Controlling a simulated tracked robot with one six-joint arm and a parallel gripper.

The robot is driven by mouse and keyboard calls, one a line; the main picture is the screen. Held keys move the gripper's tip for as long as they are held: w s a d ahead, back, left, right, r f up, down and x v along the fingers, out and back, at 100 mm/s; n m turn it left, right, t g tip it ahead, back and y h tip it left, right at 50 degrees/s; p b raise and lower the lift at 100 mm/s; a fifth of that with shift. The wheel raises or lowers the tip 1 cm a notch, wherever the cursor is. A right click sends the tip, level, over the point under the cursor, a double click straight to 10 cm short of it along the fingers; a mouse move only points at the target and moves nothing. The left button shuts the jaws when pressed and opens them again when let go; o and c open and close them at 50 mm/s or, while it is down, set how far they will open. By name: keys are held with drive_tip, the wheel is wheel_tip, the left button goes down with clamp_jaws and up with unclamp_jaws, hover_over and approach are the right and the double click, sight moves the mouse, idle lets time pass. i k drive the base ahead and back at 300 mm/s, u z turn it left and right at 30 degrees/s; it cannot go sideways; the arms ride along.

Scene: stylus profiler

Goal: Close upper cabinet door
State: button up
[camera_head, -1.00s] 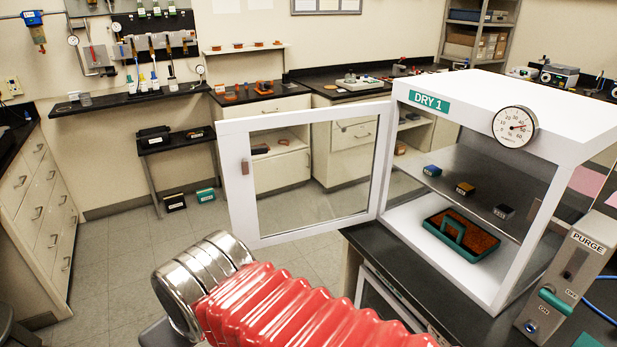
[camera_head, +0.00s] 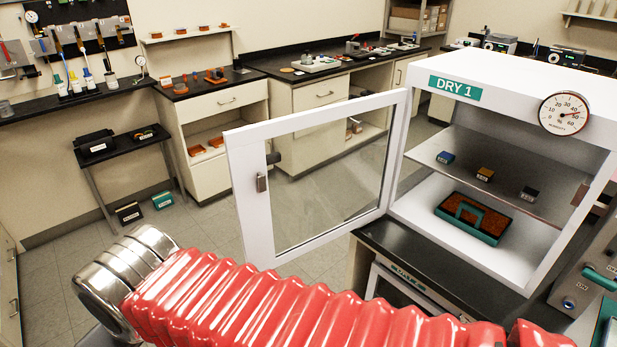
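The upper cabinet is a white box labelled DRY 1 (camera_head: 456,89) on the dark bench at right. Its framed glass door (camera_head: 249,195) stands wide open, swung out to the left from the cabinet's left front edge. A small metal latch (camera_head: 262,183) is on the door's free side. Inside, several small blocks (camera_head: 484,175) sit on the clear shelf. A teal tray with a handle (camera_head: 449,214) lies on the cabinet floor. My red-sleeved arm with its metal end section crosses the bottom of the view, in front of the door. My gripper is not in view.
A round dial gauge (camera_head: 564,113) is on the cabinet's upper front. A purge valve panel (camera_head: 584,275) stands to its right. Part of a lower cabinet (camera_head: 400,287) shows under the bench edge. Open tiled floor (camera_head: 215,225) lies left of the door.

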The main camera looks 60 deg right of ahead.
sight(245, 148)
drive_tip(key=u, duration=0.05)
drive_tip(key=i, duration=1.85)
drive_tip(key=z, duration=3.55)
